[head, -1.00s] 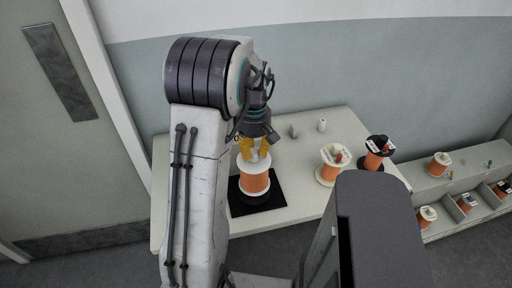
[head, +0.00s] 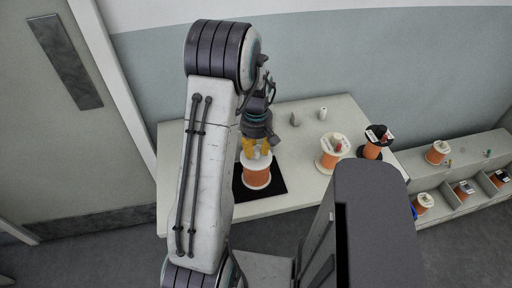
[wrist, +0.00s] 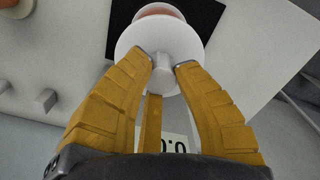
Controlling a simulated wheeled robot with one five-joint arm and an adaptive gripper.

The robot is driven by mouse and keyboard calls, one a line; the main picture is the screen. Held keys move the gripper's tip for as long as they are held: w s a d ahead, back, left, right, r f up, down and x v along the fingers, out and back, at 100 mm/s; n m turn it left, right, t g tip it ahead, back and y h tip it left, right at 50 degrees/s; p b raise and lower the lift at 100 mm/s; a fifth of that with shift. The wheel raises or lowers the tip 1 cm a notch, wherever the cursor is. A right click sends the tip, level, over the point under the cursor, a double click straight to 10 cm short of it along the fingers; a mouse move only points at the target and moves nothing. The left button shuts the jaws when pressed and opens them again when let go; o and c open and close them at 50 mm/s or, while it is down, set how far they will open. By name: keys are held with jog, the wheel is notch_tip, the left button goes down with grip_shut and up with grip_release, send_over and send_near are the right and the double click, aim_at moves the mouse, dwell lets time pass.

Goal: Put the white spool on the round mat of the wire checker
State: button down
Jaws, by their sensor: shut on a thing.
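The white spool (head: 257,174), wound with orange wire, stands upright over the black square (head: 276,186) on the table. My gripper (head: 257,150) is above it, with its yellow fingers down at the spool's top. In the wrist view, my gripper (wrist: 163,68) is shut on the white post (wrist: 165,78) above the spool's white flange (wrist: 130,38). A light display with "0.0" (wrist: 178,145), likely the wire checker's, shows between the fingers. The round mat is hidden under the spool. I cannot tell whether the spool touches it.
A cream spool (head: 331,155) and a black spool (head: 373,150) with orange wire stand at the table's right. A small white cylinder (head: 323,113) and a grey block (head: 295,119) stand at the back. A shelf (head: 450,165) with several spools is farther right.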

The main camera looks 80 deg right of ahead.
jog(key=c, duration=1.1)
grip_release()
